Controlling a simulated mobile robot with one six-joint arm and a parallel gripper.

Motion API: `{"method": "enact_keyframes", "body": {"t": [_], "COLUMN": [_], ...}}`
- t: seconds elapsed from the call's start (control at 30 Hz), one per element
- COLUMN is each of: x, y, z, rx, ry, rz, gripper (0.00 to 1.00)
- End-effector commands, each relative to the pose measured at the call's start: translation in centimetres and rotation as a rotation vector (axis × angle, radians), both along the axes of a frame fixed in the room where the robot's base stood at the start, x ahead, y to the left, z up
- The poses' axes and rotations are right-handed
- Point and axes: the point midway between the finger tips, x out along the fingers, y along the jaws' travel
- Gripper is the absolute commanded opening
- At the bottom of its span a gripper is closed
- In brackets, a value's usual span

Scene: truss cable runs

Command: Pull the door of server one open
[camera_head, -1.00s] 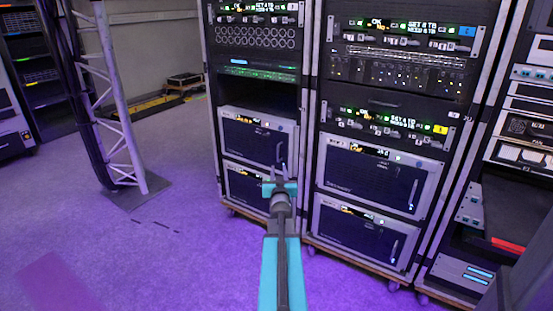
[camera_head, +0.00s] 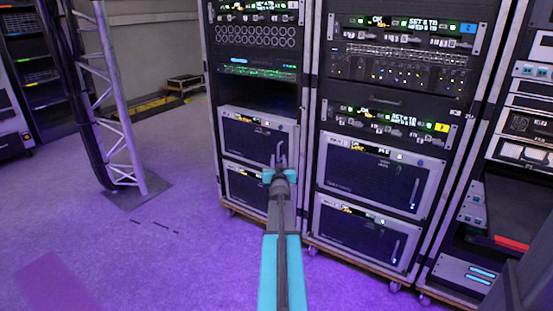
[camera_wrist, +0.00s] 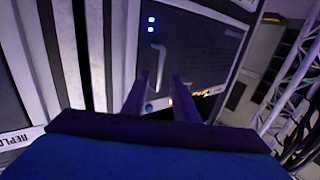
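The left rack holds two dark-fronted server units with grey frames, an upper server (camera_head: 245,135) and a lower server (camera_head: 240,184). I cannot read which one is server one. My gripper (camera_head: 279,154) is in front of the right edge of the upper server and hides part of it. In the wrist view my gripper (camera_wrist: 161,92) has its two fingers apart, with nothing between the tips. A light door handle (camera_wrist: 157,66) stands on a dark server door (camera_wrist: 195,60) just beyond the fingertips. I see no clear contact. The door looks shut.
The right rack has two similar servers, an upper one (camera_head: 370,175) and a lower one (camera_head: 350,233), with handles. A truss tower (camera_head: 118,120) with black cables stands at left on a base plate. The purple-lit floor (camera_head: 150,260) at left is clear.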

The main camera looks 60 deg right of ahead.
Motion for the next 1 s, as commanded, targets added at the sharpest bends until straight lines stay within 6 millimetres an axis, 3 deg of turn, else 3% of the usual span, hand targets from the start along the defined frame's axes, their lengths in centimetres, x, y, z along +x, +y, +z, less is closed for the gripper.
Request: {"method": "enact_keyframes", "body": {"t": [0.5, 0.97, 1.0], "x": [2.3, 2.5, 2.5], "y": [-3.5, -3.8, -3.8], "z": [0.0, 0.0, 0.0], "rx": [-0.001, -0.001, -0.001], "ry": [0.000, 0.001, 0.001], "rz": [0.000, 0.000, 0.000], "gripper": [0.27, 0.27, 0.22]}}
